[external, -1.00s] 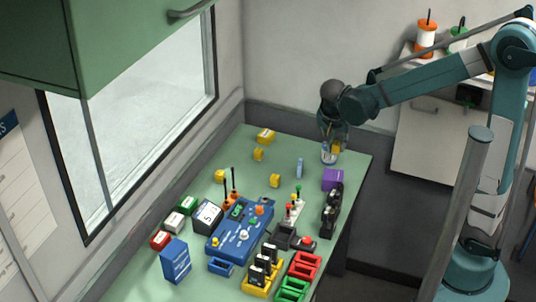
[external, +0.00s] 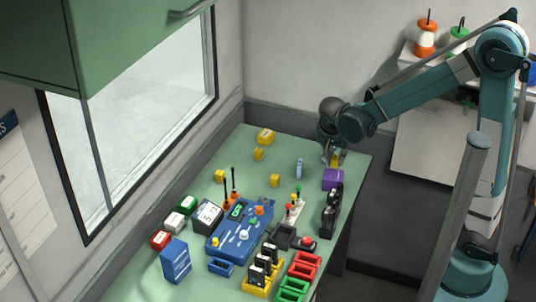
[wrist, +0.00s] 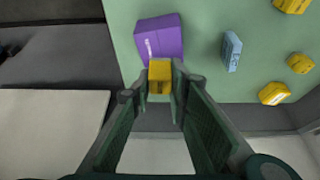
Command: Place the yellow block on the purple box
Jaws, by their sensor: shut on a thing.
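The yellow block (wrist: 159,84) is held between the two fingers of my gripper (wrist: 160,88) in the wrist view. In the external view my gripper (external: 334,160) is at the far right corner of the table, with the yellow block (external: 336,160) partly hidden by the fingers. The purple box (external: 332,180) sits on the table just in front of the gripper. In the wrist view the purple box (wrist: 160,36) lies just beyond the held block, and the block overlaps its near edge in the picture. The height gap between them is hard to tell.
A light blue object (external: 299,168) stands left of the gripper. Several other yellow pieces (external: 275,180) lie farther left. A row of black items (external: 331,212) stands in front of the purple box. The table edge (external: 362,178) is close on the right.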

